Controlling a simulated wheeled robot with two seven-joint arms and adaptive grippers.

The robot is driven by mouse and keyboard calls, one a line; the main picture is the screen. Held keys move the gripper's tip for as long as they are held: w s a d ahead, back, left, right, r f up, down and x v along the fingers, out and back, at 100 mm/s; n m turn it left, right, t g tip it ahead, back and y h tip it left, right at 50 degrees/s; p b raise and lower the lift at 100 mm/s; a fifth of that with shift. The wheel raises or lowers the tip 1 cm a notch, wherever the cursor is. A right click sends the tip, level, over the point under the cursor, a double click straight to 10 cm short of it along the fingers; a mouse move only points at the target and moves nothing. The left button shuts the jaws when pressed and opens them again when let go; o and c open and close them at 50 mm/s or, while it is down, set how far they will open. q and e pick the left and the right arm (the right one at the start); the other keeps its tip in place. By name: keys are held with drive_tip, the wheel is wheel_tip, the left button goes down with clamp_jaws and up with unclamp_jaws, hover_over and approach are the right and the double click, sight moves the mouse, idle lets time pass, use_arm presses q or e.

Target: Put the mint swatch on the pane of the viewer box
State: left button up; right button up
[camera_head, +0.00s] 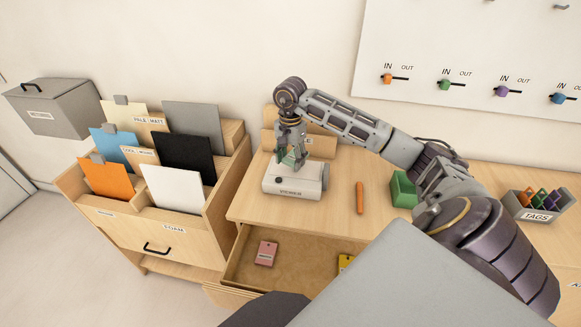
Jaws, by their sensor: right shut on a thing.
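My right gripper (292,160) points down over the top of the box, shut on the mint swatch (290,158). Only a small green part of the swatch shows between the fingers. It is at or just above the pane; I cannot tell if it touches. The fingers hide most of the pane. My left gripper is not in view.
An open drawer (310,262) below the counter holds a pink swatch (266,253) and a yellow one (345,262). An orange stick (360,197) and a green block (402,190) lie right of the box. A card rack (165,238) stands left, a tags holder (537,213) far right.

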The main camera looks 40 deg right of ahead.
sight(290, 161)
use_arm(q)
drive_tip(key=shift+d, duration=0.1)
use_arm(e)
drive_tip(key=shift+f, duration=0.15)
drive_tip(key=shift+f, duration=1.65)
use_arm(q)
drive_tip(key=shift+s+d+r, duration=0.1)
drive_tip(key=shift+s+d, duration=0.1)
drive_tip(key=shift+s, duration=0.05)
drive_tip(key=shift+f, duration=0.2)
use_arm(e)
drive_tip(key=shift+f, duration=0.25)
drive_tip(key=shift+f, duration=0.1)
drive_tip(key=o, duration=0.9)
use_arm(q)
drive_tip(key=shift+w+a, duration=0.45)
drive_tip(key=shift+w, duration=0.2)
